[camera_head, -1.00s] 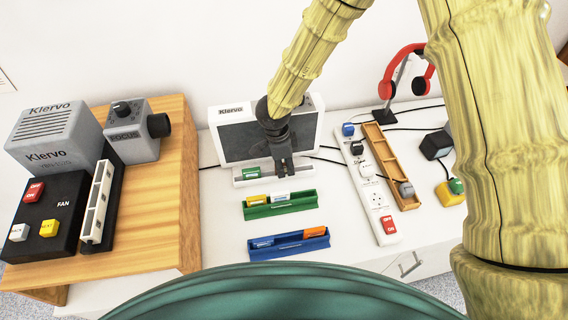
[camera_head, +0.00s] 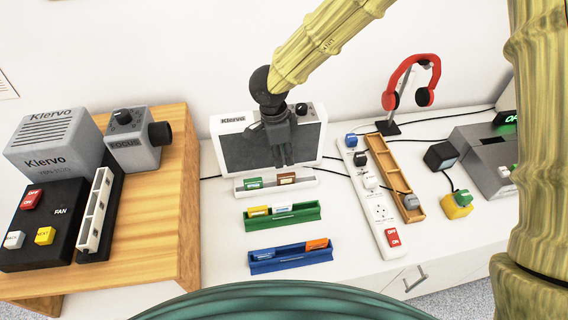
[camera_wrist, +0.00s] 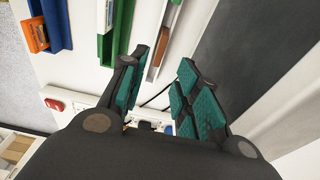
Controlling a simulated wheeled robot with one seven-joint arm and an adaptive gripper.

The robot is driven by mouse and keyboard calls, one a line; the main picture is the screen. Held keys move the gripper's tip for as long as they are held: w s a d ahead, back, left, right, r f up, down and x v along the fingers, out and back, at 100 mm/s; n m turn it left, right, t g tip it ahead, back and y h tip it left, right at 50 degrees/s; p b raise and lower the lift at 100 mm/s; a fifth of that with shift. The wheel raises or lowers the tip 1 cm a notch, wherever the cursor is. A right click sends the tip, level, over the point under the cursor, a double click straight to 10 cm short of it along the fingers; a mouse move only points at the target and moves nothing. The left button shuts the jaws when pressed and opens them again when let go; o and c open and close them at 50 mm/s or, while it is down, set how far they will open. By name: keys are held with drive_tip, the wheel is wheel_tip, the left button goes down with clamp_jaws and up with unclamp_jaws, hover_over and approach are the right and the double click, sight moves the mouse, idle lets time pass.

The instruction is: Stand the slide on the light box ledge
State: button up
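The light box (camera_head: 232,152) stands against the wall with a dark screen and a white ledge (camera_head: 307,183) in front. A green slide (camera_head: 253,184) and a brown slide (camera_head: 287,178) stand apart on the ledge. My gripper (camera_head: 284,163) points down in front of the screen, just above the ledge near the brown slide. In the wrist view my gripper (camera_wrist: 165,85) has its teal finger pads apart, with nothing held between them. The brown slide (camera_wrist: 157,52) also shows there, on the ledge beyond the fingers.
A green tray (camera_head: 312,213) holds a yellow and a white slide. A blue tray (camera_head: 290,261) holds an orange and a blue slide. A power strip (camera_head: 378,212) and wooden tray (camera_head: 385,170) lie at right; a wooden stand (camera_head: 150,220) is at left.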

drive_tip(key=shift+a+r, duration=0.1)
drive_tip(key=shift+r, duration=0.95)
idle(1.4)
